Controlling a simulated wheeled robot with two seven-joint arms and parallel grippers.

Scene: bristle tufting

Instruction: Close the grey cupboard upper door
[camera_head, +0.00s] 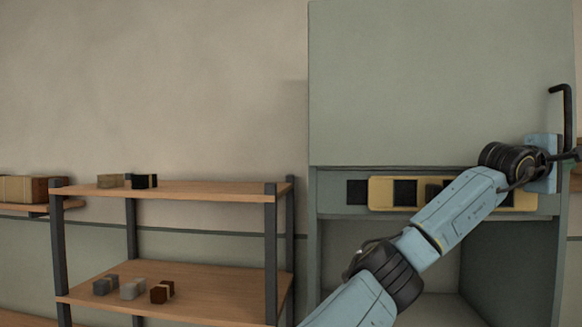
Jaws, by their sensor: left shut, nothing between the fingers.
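The grey cupboard (340,245) fills the right side of the view. Its upper door (430,80) is a flat grey-green panel with a black bar handle (568,110) near its right edge. The panel covers the upper front; I cannot tell whether it is fully flush or slightly ajar. My left arm crosses the cupboard's front from the bottom, and my left gripper (567,156) is at the right edge, by the lower end of the handle. It is shut and empty; whether it touches the handle or door is unclear. My right gripper is out of view.
Below the door, a yellowish board (382,193) with several dark squares sits partly behind my arm. The lower compartment (510,265) is open. Left stands a wooden shelf rack (220,190) with small blocks; a wall shelf (20,208) carries a brown box (35,189).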

